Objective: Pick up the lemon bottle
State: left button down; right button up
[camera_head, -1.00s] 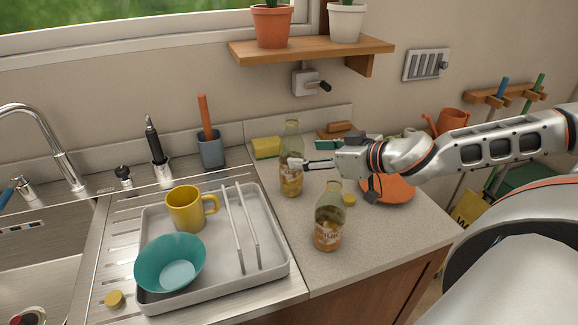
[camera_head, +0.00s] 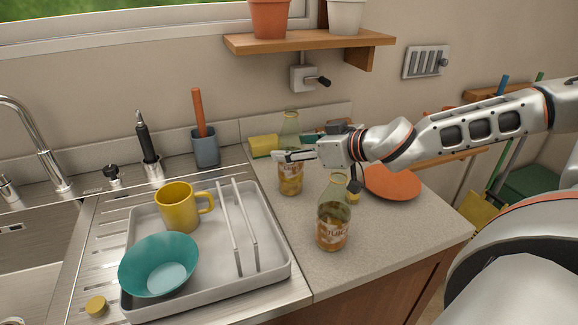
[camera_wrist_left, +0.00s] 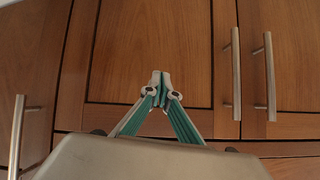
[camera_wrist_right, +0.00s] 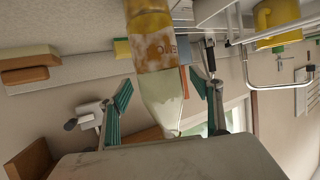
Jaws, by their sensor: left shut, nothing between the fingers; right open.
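A glass bottle with amber contents and a label (camera_head: 290,178) stands upright at the back of the counter. In the right wrist view the bottle shows between the spread fingers; contact cannot be told. A second similar bottle (camera_head: 333,225) stands upright nearer the front. My left gripper (camera_wrist_left: 160,90) is shut and empty before wooden cabinet doors.
A grey dish tray (camera_head: 272,275) on the left holds a yellow mug (camera_head: 177,207) and a teal bowl (camera_head: 150,268). An orange plate (camera_head: 392,183) lies right of the bottles, below my right arm. A yellow sponge (camera_head: 262,146) lies behind. A shelf (camera_head: 310,42) overhangs the wall.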

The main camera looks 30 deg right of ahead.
jog(key=shift+w+a+f, duration=0.15)
jog(key=shift+w+f, duration=0.2)
jog(key=shift+w, duration=0.2)
jog(key=shift+r, duration=0.15)
jog(key=c, duration=1.3)
pick_arm(q)
jog(key=shift+w+a, duration=0.2)
jog(key=shift+w, duration=0.15)
